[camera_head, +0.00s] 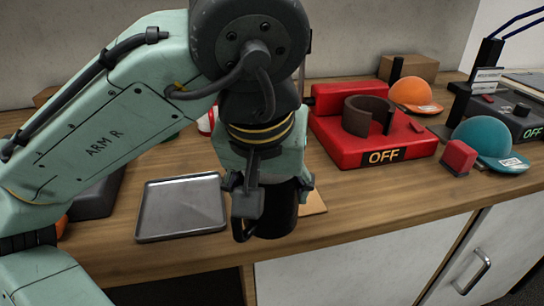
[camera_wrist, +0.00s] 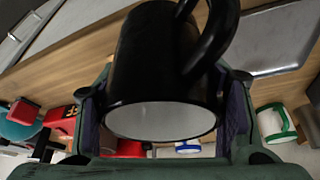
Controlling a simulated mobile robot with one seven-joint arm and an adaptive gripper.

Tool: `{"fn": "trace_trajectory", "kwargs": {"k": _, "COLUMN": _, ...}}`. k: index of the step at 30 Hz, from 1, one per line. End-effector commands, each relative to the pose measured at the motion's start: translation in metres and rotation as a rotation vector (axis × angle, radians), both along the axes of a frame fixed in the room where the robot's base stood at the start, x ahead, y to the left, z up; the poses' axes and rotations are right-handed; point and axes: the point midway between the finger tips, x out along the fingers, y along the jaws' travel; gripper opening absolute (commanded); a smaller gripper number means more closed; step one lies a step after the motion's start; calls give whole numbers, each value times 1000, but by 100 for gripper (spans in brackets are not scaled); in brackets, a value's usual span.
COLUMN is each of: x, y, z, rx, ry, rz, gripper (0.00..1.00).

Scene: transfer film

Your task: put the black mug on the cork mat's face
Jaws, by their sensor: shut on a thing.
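The black mug (camera_head: 277,222) is held between the fingers of my gripper (camera_head: 268,188), near the table's front edge. In the wrist view the mug (camera_wrist: 150,62) fills the middle, with its pale round end facing the camera and its handle at the upper right. My gripper's fingers (camera_wrist: 163,112) press on both sides of it. A tan piece of the cork mat (camera_head: 313,203) shows just right of the mug in the head view. The mug and gripper hide the rest of it. I cannot tell whether the mug touches the mat.
A grey metal tray (camera_head: 180,207) lies left of the mug. A red device (camera_head: 345,150) marked OFF, holding a brown open ring (camera_head: 368,114), stands behind right. A red block (camera_head: 458,157), a teal cap (camera_head: 487,140) and an orange cap (camera_head: 413,93) are farther right.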

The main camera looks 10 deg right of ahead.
Motion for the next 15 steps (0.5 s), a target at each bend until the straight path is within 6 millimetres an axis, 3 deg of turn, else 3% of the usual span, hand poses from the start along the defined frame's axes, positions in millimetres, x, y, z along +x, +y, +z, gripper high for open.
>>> {"fn": "trace_trajectory", "kwargs": {"k": 9, "x": 78, "y": -32, "z": -5, "rx": -3, "ry": 4, "rz": -1, "gripper": 21}}
{"fn": "trace_trajectory", "kwargs": {"k": 15, "x": 107, "y": -42, "z": -9, "rx": 0, "ry": 1, "rz": 2, "gripper": 21}}
